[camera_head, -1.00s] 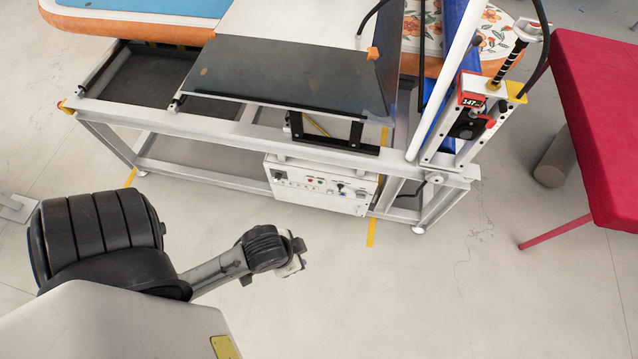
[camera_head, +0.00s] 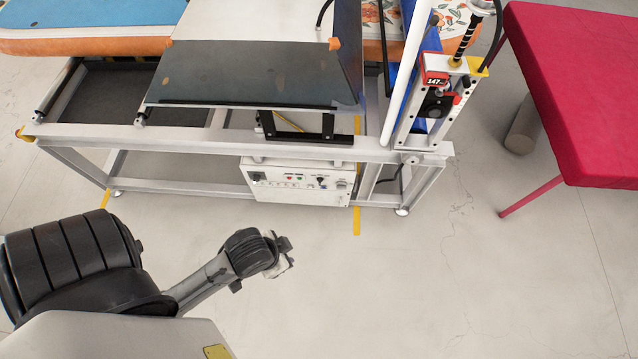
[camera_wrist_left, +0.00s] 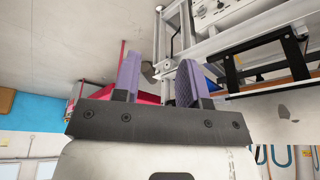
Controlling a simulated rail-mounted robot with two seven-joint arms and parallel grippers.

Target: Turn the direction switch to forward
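The control box (camera_head: 297,194) is a white panel under the machine's frame, with small buttons, lights and knobs. A dark knob (camera_head: 320,181) on its right half looks like a rotary switch; labels and its setting are too small to read. Part of the box also shows upside down at the top of the left wrist view (camera_wrist_left: 222,8). My left gripper (camera_head: 284,257) is below and in front of the box, apart from it. In the left wrist view its two purple fingers (camera_wrist_left: 159,82) are spread with nothing between them. My right gripper is not in view.
The machine's grey frame (camera_head: 200,139) and dark tilted plate (camera_head: 250,75) stand above the box. A post with a red "147" display (camera_head: 436,79) rises at right. A red table (camera_head: 580,100) stands further right. The floor (camera_head: 400,290) before the box is clear.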

